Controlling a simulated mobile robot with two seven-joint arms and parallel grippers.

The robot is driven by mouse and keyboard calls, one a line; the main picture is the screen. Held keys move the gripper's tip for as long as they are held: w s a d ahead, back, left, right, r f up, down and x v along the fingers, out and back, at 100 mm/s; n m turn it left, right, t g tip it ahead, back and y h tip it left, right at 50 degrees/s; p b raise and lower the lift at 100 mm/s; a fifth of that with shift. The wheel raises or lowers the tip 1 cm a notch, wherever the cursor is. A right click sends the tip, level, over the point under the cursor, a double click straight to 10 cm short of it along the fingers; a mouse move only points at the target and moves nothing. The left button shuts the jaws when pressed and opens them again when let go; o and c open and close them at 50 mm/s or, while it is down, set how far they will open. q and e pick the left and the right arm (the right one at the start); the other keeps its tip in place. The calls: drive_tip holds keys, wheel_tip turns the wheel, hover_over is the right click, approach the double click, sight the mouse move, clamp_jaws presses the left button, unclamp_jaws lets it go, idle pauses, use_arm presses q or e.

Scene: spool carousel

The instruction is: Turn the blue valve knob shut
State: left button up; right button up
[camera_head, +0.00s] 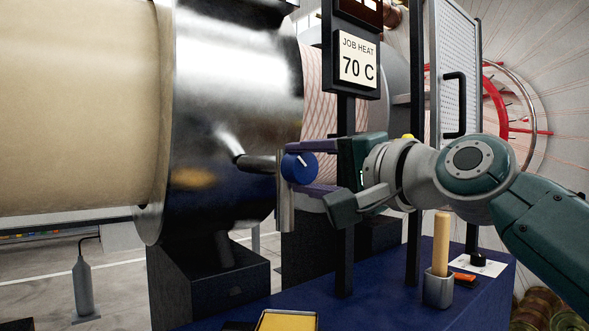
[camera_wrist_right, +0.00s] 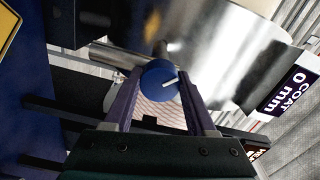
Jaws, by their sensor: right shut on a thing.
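The blue valve knob (camera_head: 299,167) sits on a metal pipe fitting (camera_head: 284,200) in front of the big shiny drum. It has a white pointer line, which slants across its face in the head view. My right gripper (camera_head: 296,168) comes from the right, with one purple finger above the knob and one below. It is shut on the knob. In the right wrist view the knob (camera_wrist_right: 158,85) lies between the two fingertips, its white line pointing right and slightly up. My left gripper is not in view.
A post with a "JOB HEAT 70 C" sign (camera_head: 358,61) stands just behind my right gripper. Below, the blue bench (camera_head: 376,293) holds a cup (camera_head: 439,290) with a tan stick and a yellow-topped tray (camera_head: 287,320). A mesh panel with a black handle (camera_head: 454,104) stands behind.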

drive_tip(key=o, duration=1.4)
drive_tip(key=shift+d, duration=0.1)
drive_tip(key=shift+s+d, duration=0.15)
drive_tip(key=shift+s, duration=0.15)
drive_tip(key=v, duration=0.9)
drive_tip(key=shift+p, duration=0.4)
drive_tip(key=shift+s, duration=0.1)
